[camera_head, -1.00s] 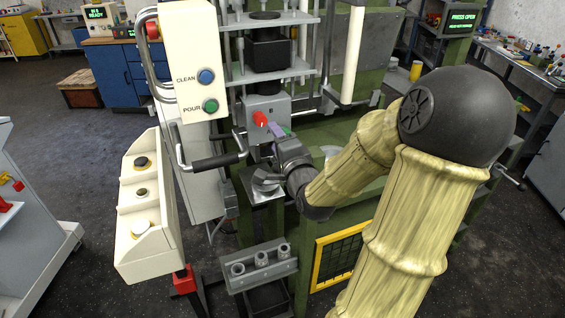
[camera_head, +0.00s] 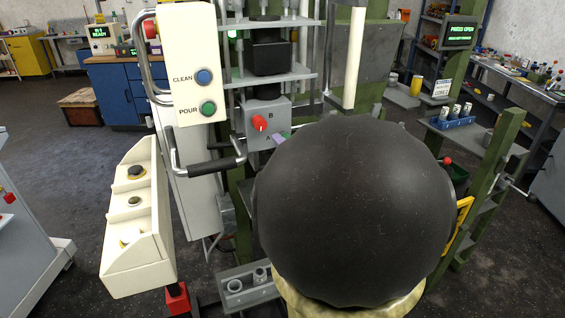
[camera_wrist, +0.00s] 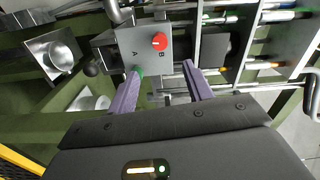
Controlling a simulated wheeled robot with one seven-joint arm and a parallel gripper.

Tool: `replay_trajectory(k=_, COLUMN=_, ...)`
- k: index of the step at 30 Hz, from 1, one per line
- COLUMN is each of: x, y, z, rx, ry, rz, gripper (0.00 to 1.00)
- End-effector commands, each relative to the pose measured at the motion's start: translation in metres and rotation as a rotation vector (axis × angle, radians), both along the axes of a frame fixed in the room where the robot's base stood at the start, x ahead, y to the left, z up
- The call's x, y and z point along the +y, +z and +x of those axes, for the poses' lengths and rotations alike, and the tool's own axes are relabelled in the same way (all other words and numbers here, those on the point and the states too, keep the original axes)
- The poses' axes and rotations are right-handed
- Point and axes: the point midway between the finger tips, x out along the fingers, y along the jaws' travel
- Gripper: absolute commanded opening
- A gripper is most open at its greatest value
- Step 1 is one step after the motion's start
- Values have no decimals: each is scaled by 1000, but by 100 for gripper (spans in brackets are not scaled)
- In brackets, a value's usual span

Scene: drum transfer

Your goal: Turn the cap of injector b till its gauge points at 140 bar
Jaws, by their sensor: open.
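No injector marked b and no gauge scale can be made out in either view. Several small pale cylinders (camera_head: 455,111) stand in a blue rack (camera_head: 440,125) at the right, too small to read. My gripper (camera_wrist: 160,74) is open and empty in the wrist view, its purple fingers pointing at a grey box (camera_wrist: 147,45) marked A and B. A red knob (camera_wrist: 159,41) on the box shows between the finger lines. A green part (camera_wrist: 138,70) is by the left fingertip; contact cannot be told. In the head view my arm's black joint hides most of the gripper.
A white panel with CLEAN and POUR buttons (camera_head: 191,60) and a black-gripped handle (camera_head: 212,166) stand left of the grey box. A white button console (camera_head: 138,225) is at lower left. A grey holder (camera_head: 248,290) with cylindrical pieces sits low. Open floor lies left.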

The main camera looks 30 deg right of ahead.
Motion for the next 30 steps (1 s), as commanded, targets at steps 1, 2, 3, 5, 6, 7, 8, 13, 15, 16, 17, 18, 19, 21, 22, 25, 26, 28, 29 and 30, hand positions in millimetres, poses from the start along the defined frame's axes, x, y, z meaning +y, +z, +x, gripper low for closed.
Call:
replay_trajectory(k=1, x=0, y=-2, z=-2, rx=2, ry=-3, rz=-4, gripper=51)
replay_trajectory(k=2, x=1, y=-3, z=-3, rx=3, ry=-2, rz=-5, gripper=51)
replay_trajectory(k=3, x=1, y=-3, z=-4, rx=4, ry=-3, rz=-2, gripper=51)
replay_trajectory(k=5, x=2, y=-3, z=-6, rx=6, ry=-3, rz=-1, gripper=51)
replay_trajectory(k=6, x=2, y=-2, z=-6, rx=7, ry=-2, rz=0, gripper=51)
replay_trajectory(k=7, x=2, y=-2, z=-7, rx=7, ry=-2, rz=0, gripper=51)
replay_trajectory(k=8, x=2, y=-2, z=-7, rx=8, ry=-2, rz=1, gripper=51)
replay_trajectory(k=13, x=2, y=-2, z=-7, rx=7, ry=-2, rz=3, gripper=51)
replay_trajectory(k=15, x=2, y=-2, z=-7, rx=7, ry=-2, rz=3, gripper=51)
replay_trajectory(k=16, x=2, y=-2, z=-7, rx=7, ry=-2, rz=3, gripper=51)
replay_trajectory(k=17, x=2, y=-2, z=-7, rx=7, ry=-2, rz=3, gripper=51)
replay_trajectory(k=18, x=2, y=-2, z=-7, rx=7, ry=-2, rz=3, gripper=51)
replay_trajectory(k=19, x=2, y=-2, z=-7, rx=7, ry=-2, rz=3, gripper=51)
replay_trajectory(k=21, x=2, y=-2, z=-7, rx=8, ry=-2, rz=2, gripper=51)
replay_trajectory(k=22, x=1, y=-2, z=-7, rx=7, ry=-3, rz=2, gripper=51)
replay_trajectory(k=25, x=1, y=-1, z=-7, rx=12, ry=-5, rz=-4, gripper=51)
replay_trajectory(k=26, x=2, y=-2, z=-7, rx=16, ry=-6, rz=-10, gripper=51)
replay_trajectory(k=28, x=3, y=-3, z=-6, rx=36, ry=-11, rz=-33, gripper=51)
replay_trajectory(k=29, x=3, y=-3, z=-5, rx=48, ry=-16, rz=-46, gripper=51)
replay_trajectory(k=30, x=4, y=-5, z=-5, rx=68, ry=-20, rz=-68, gripper=51)
